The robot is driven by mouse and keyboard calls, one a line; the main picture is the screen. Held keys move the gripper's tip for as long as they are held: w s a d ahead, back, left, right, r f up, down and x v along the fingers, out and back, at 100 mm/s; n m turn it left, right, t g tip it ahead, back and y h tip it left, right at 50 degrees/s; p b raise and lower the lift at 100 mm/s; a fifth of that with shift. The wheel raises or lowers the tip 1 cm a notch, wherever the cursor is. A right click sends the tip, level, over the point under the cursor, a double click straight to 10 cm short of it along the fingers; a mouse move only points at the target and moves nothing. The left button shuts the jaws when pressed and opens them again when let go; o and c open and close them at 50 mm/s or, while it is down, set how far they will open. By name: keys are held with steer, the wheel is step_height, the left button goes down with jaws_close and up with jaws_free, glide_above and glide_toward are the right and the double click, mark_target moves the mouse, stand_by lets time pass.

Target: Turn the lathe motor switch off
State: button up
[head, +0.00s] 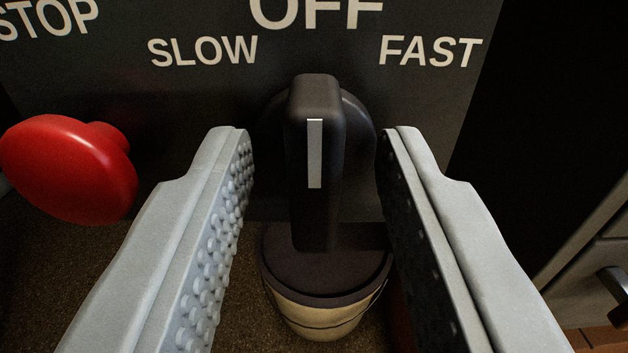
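The lathe motor switch (316,215) is a black rotary knob with a raised grip bar on a dark panel (215,105). Its pale marker line stands upright, toward the OFF label (316,12) above it. The SLOW label (203,51) is at upper left and the FAST label (430,51) at upper right. My gripper (316,140) is open, with one finger on each side of the knob. A gap shows between the left finger and the grip bar, and another between the bar and the right finger.
A red mushroom-shaped stop button (68,170) sticks out at the left, close to my left finger, under the STOP label (45,18). A cream bucket-like container (318,318) with a dark top stands below the knob. A drawer handle (614,282) shows at the lower right.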

steer(key=s, duration=1.7)
steer(key=shift+s, duration=0.2)
steer(key=s+r, duration=0.6)
steer(key=r, duration=0.7)
steer(key=s+r, duration=0.5)
steer(key=r, duration=0.8)
steer(key=s+r, duration=0.7)
steer(key=s, duration=0.4)
steer(key=s+r, duration=0.7)
steer(key=s, duration=0.5)
steer(key=shift+s+r+g, duration=0.15)
steer(key=shift+s+g, duration=0.1)
steer(key=shift+g, duration=0.05)
